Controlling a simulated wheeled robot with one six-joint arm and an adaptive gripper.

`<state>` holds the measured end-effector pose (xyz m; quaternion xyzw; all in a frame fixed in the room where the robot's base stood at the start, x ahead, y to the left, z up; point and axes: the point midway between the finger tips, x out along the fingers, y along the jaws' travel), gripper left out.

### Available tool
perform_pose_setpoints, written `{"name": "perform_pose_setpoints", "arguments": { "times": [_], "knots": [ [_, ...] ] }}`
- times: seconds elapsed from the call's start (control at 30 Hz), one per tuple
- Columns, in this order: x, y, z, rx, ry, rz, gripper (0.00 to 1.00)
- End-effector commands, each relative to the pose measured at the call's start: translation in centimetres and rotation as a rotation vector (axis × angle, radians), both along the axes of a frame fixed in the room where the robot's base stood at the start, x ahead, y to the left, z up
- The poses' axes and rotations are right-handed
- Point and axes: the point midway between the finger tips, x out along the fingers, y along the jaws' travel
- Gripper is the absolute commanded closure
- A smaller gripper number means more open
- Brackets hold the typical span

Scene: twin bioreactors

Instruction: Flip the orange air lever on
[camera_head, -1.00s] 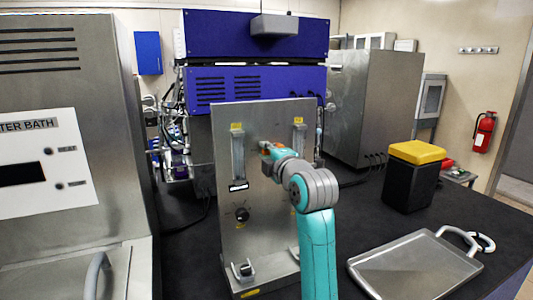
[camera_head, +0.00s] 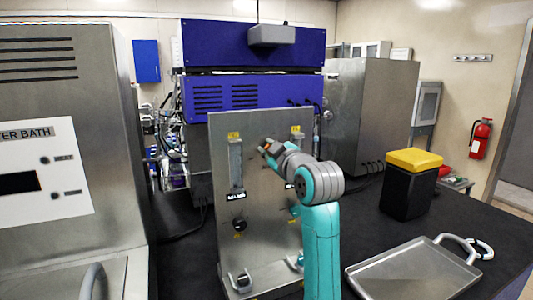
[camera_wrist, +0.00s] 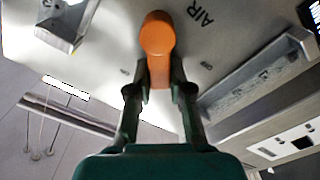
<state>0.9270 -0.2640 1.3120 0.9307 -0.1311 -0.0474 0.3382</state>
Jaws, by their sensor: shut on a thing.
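The orange air lever (camera_wrist: 158,38) is at the top middle of the wrist view, next to the printed word AIR on a metal panel. Its rounded end faces the camera and its lower part runs down between my fingers. My gripper (camera_wrist: 159,88) is shut on it, one finger on each side. In the head view, the upright steel panel (camera_head: 222,175) stands mid-picture, and my arm's end is against its upper part, hiding much of the lever there. I cannot tell the lever's on or off position.
The panel also carries two flow tubes, one of them at left (camera_head: 236,160), and a black knob (camera_head: 239,224). A water bath (camera_head: 60,100) stands at left. A yellow-lidded black bin (camera_head: 410,190) and a metal tray (camera_head: 415,272) are on the dark bench at right.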

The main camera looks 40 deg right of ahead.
Motion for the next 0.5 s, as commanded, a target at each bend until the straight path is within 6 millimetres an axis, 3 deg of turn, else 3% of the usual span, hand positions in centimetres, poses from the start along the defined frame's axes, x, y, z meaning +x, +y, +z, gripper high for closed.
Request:
{"name": "perform_pose_setpoints", "arguments": {
  "times": [0.5],
  "knots": [
    [-0.5,-1.7,0.7,0.447,-0.125,-0.002,1.0]
  ]
}}
